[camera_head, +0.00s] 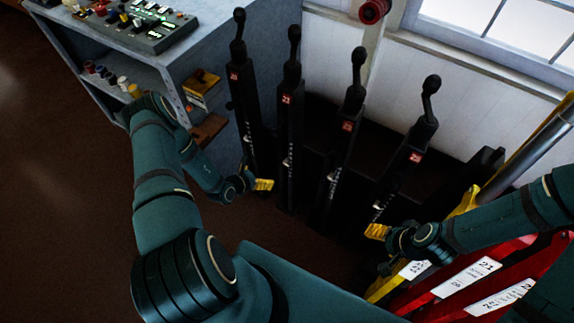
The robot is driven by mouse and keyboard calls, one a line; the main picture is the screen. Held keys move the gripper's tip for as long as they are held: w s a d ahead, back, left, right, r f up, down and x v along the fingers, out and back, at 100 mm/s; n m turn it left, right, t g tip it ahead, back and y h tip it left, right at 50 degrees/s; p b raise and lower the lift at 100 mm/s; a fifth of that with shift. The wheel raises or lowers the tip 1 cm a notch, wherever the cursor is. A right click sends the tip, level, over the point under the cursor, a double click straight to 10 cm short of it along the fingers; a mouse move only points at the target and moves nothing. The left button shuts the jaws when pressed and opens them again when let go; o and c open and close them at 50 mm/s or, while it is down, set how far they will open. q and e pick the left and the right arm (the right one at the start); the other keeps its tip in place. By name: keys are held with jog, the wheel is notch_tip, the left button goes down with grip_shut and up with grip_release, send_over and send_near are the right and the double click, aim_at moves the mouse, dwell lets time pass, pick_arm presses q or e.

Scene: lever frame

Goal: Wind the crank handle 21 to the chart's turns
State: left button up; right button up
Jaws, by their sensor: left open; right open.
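Several black posts with black handles on top stand in a row; each has a small red number tag too small to read surely. The handles are the first (239,22), second (294,40), third (358,62) and fourth (431,90). I cannot tell which is crank handle 21. A white plate (466,277) reading 21 is on a red lever at the lower right. No chart is recognisable. My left gripper (264,184) is open and empty, low beside the first two posts. My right gripper (377,231) is open and empty, near the fourth post's lower part.
A grey cabinet (205,55) at the upper left carries a control panel (145,22) and shelves with small jars. Yellow and red levers (440,305) crowd the lower right. A window (500,25) is at the upper right. Brown floor (60,200) is clear at left.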

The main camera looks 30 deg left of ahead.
pick_arm(q)
jog(key=b+x, duration=0.1)
jog(key=x, duration=0.2)
jog(key=shift+w+d, duration=0.1)
dwell(0.6)
